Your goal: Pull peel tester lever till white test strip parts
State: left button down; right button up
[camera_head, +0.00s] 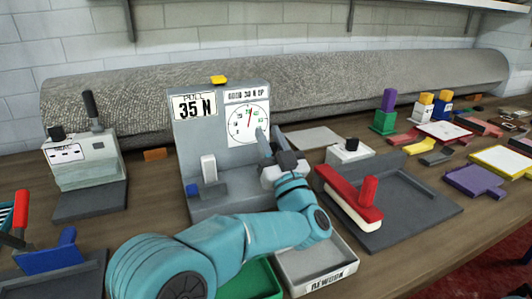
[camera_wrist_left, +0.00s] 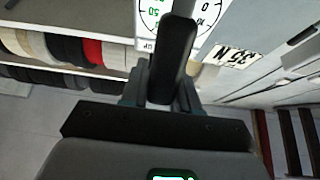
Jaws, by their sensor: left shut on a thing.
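The peel tester (camera_head: 205,135) is a grey stand with a round white dial (camera_head: 246,123), a "PULL 35 N" label and a red needle pointing near the top. My left gripper (camera_head: 284,164) is at the right side of the tester, below the dial. It is shut on the dark lever handle (camera_wrist_left: 172,62), which stands between the fingers in the left wrist view. A white upright piece (camera_head: 208,168) stands at the front left of the tester, beside a small blue part. I cannot tell if it is the test strip. My right gripper is not in view.
A second grey device (camera_head: 85,160) with a black handle stands at left. A red-and-white hinged tool (camera_head: 350,205) on a dark base lies at right. A rolled rug (camera_head: 330,85) lies behind.

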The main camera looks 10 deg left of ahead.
pick_arm(q)
jog(key=shift+s+d+f+t+y+b, duration=0.3)
jog(key=shift+s+d+t+b, duration=0.15)
jog(key=shift+b, duration=0.7)
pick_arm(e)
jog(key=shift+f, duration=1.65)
pick_arm(q)
jog(key=shift+s, duration=0.1)
jog(key=c, duration=0.9)
grip_release()
jog(key=shift+r, duration=0.1)
notch_tip(320, 180, up, 20)
jog(key=p, duration=0.5)
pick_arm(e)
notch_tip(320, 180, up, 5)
